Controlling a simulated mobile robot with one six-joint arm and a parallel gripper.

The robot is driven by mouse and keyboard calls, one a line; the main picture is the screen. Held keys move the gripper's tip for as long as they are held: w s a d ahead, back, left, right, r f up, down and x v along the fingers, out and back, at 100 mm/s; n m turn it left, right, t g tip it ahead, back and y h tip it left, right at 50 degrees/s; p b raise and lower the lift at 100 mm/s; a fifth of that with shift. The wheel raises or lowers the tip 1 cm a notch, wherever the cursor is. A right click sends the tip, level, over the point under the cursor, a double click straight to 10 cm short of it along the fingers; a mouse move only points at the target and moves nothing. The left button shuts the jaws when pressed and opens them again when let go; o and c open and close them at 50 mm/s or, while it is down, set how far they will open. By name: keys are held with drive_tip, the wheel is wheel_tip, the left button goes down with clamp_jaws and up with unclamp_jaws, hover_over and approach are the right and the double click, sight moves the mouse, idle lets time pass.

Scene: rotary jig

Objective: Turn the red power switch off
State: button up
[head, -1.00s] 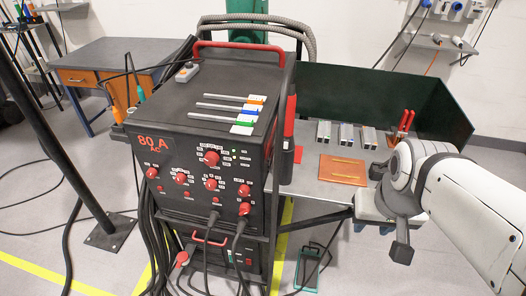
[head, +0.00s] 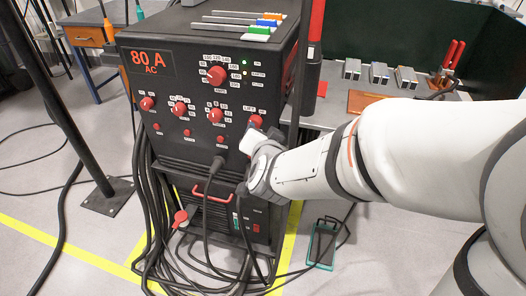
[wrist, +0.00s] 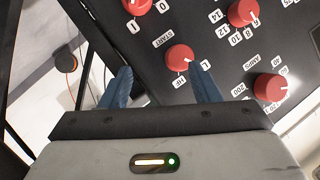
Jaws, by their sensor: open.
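The red power switch (wrist: 137,5) is a round knob at the top edge of the wrist view, partly cut off, with labels 1 and 0 beside it. Its pointer setting is not clear. In the head view my gripper hides it. My gripper (wrist: 162,84) is open and empty, its two blue fingers pointing at the panel. It also shows in the head view (head: 254,138), at the panel's right side. Another red knob (wrist: 180,57), marked LIFT and HF START, appears between the fingertips; contact cannot be told. That knob shows just above my gripper in the head view (head: 256,121).
The black welding machine (head: 190,150) has several other red knobs, including the amps knob (head: 216,75). Cables (head: 150,210) hang below its panel. A grey table with metal blocks (head: 378,75) and red-handled pliers (head: 452,55) stands behind, at right.

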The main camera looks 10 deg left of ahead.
drive_tip(key=s+a+f+m+t+h+b, duration=0.2)
drive_tip(key=f+b, duration=0.2)
drive_tip(key=f, duration=0.1)
drive_tip(key=s+a+f+m+t+h+b, duration=0.1)
drive_tip(key=s+a+f+t+h+b, duration=0.15)
drive_tip(key=f+b, duration=0.2)
drive_tip(key=shift+y, duration=0.25)
drive_tip(key=w, duration=0.2)
drive_tip(key=w+b, duration=0.1)
drive_tip(key=w, duration=0.4)
drive_tip(key=shift+w+d+f+b, duration=0.2)
drive_tip(key=shift+d+f+b, duration=0.05)
drive_tip(key=shift+d+b, duration=0.15)
drive_tip(key=c, duration=0.9)
drive_tip(key=shift+a, duration=0.2)
drive_tip(key=shift+c, duration=0.4)
drive_tip(key=shift+d+r, duration=0.1)
drive_tip(key=shift+d, duration=0.05)
